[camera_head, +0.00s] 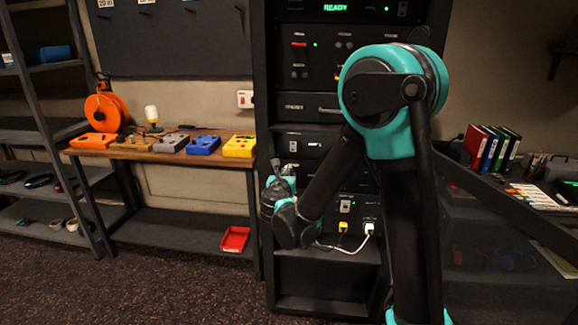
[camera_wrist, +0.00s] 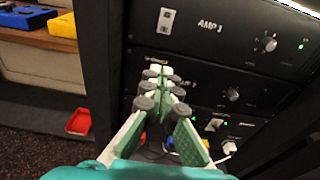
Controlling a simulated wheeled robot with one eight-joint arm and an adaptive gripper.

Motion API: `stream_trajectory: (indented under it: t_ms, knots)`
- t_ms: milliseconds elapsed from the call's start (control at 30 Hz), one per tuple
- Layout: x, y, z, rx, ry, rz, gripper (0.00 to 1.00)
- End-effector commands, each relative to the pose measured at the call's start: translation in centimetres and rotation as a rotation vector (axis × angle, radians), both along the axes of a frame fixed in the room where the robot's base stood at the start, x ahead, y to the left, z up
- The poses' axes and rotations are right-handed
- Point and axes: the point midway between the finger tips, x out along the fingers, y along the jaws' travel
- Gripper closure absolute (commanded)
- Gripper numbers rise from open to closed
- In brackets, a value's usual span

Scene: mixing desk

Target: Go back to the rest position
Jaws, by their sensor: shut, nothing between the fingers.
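My gripper (camera_wrist: 163,80) shows in the wrist view with its green-padded fingers close together, shut and empty. It is in front of the rack's amp panels, and I cannot tell how far off. In the head view my gripper is small and partly hidden by my own wrist, at the rack's left side. The black equipment rack (camera_head: 262,130) stands behind my arm. A yellow plug (camera_head: 343,227) and a white plug (camera_head: 369,229) with a cable sit low on the rack.
A wooden bench (camera_head: 128,153) with coloured boxes and an orange cable reel (camera_head: 106,110) stands left of the rack. A red tray (camera_head: 235,239) lies on its lower shelf. At right a dark desk holds several binders (camera_head: 488,145). The carpet (camera_head: 150,295) at front left is clear.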

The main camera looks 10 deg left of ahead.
Motion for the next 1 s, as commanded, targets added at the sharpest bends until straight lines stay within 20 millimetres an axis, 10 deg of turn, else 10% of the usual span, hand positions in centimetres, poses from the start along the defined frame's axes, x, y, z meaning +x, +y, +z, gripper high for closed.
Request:
stream_trajectory:
  t_ms: [633,1000]
  knots:
    - [-1.5,-1.4,-0.3,0.048,0.017,-0.029,1.0]
    - [-7.2,-21.0,-5.5,0.977,0.207,-0.611,1.0]
